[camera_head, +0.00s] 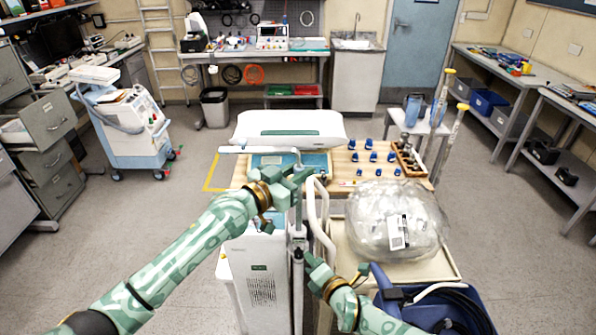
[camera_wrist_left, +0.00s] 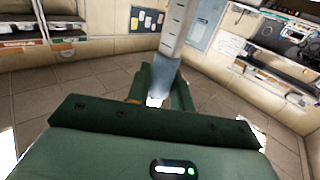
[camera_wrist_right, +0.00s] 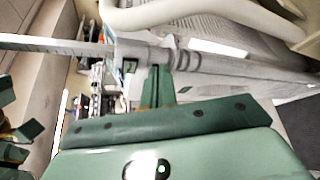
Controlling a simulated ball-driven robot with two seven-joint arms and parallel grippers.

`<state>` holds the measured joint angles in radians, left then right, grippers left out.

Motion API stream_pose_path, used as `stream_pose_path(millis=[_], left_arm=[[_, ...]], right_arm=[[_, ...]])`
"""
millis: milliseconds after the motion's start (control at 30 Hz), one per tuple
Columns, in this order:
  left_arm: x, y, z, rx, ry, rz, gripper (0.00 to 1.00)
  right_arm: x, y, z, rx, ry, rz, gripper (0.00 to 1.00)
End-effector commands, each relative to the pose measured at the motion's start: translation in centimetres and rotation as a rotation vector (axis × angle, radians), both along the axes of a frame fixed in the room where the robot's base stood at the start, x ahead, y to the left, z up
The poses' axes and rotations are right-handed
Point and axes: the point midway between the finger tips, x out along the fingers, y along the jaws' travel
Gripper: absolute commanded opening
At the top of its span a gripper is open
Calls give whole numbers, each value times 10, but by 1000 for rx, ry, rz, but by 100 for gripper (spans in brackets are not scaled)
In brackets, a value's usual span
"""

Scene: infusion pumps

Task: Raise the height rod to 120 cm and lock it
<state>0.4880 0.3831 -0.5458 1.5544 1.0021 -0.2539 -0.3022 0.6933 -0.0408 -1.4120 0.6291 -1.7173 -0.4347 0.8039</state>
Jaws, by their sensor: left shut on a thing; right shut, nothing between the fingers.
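The height rod (camera_head: 298,207) stands upright beside a white cabinet unit (camera_head: 262,262). A white warmer-like head (camera_head: 290,128) sits above it. My left gripper (camera_head: 304,178) is shut on the upper part of the rod. In the left wrist view the rod (camera_wrist_left: 178,30) has scale marks and a grey-blue sleeve (camera_wrist_left: 163,70) between the fingers; I cannot read the height. My right gripper (camera_head: 306,262) is shut and empty, lower beside the rod. In the right wrist view its fingertips (camera_wrist_right: 157,85) are close to a ringed grey collar (camera_wrist_right: 165,60); contact is unclear.
A wooden-topped table (camera_head: 340,160) with several blue parts stands behind. A cream cart (camera_head: 440,262) carries a clear plastic-wrapped bundle (camera_head: 398,222) at the right. A white curved tube (camera_head: 318,215) runs close to the rod.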

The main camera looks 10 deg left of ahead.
Motion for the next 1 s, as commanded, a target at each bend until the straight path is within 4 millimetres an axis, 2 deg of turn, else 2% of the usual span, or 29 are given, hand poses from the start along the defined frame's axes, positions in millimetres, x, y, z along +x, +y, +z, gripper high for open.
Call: stream_pose_path(millis=[400, 733, 767, 800, 833, 1000], left_arm=[[0, 1, 0, -1, 2, 2, 0], [1, 2, 0, 0, 1, 3, 0], [1, 2, 0, 0, 1, 3, 30], [1, 2, 0, 0, 1, 3, 42], [1, 2, 0, 0, 1, 3, 48], [1, 2, 0, 0, 1, 3, 48]], right_arm=[[-49, -13, 0, 3, 1, -6, 0], [-55, -15, 1, -1, -4, -6, 0], [-55, -15, 1, -1, -4, -6, 0], [-55, -15, 1, -1, -4, -6, 0], [-55, -15, 1, -1, -4, -6, 0], [-55, -15, 1, -1, -4, -6, 0]])
